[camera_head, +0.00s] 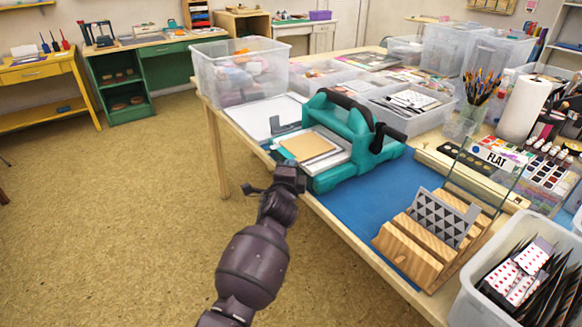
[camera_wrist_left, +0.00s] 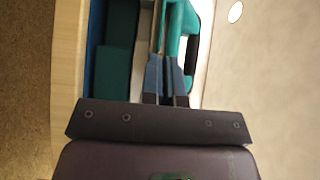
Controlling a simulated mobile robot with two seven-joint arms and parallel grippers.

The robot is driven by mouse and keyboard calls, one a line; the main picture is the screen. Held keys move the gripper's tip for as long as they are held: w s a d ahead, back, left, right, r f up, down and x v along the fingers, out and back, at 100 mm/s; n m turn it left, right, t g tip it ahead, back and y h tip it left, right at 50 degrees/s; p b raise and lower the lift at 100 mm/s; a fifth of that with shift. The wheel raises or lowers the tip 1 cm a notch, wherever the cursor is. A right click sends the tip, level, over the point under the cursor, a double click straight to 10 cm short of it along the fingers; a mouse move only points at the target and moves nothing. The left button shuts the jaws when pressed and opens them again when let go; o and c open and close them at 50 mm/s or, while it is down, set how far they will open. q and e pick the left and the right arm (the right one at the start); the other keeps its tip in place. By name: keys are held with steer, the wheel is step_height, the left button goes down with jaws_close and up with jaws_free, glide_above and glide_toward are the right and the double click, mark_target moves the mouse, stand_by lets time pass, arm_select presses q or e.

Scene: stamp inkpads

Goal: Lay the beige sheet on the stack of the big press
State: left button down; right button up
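The beige sheet (camera_head: 309,146) lies flat over a white stack (camera_head: 328,162) on the front of the big teal press (camera_head: 340,120), under its frame. My left gripper (camera_head: 292,170) is at the front edge of the press, close beside the stack. In the left wrist view its two fingers (camera_wrist_left: 166,75) point at the press (camera_wrist_left: 119,50) and stand close together. A narrow dark line runs between them. I cannot tell whether they pinch the sheet's edge or are slightly apart. My right gripper is not in view.
A black handle (camera_head: 390,132) sticks out from the press's right side. A clear bin (camera_head: 240,70) and a pale board (camera_head: 255,117) are on its left. A wooden rack (camera_head: 420,245) stands on the blue mat (camera_head: 365,205). Open floor lies left of the table.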

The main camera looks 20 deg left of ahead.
arm_select(q)
steer(key=c, duration=1.3)
jaws_free()
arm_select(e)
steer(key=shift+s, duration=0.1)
arm_select(q)
steer(key=shift+s, duration=0.1)
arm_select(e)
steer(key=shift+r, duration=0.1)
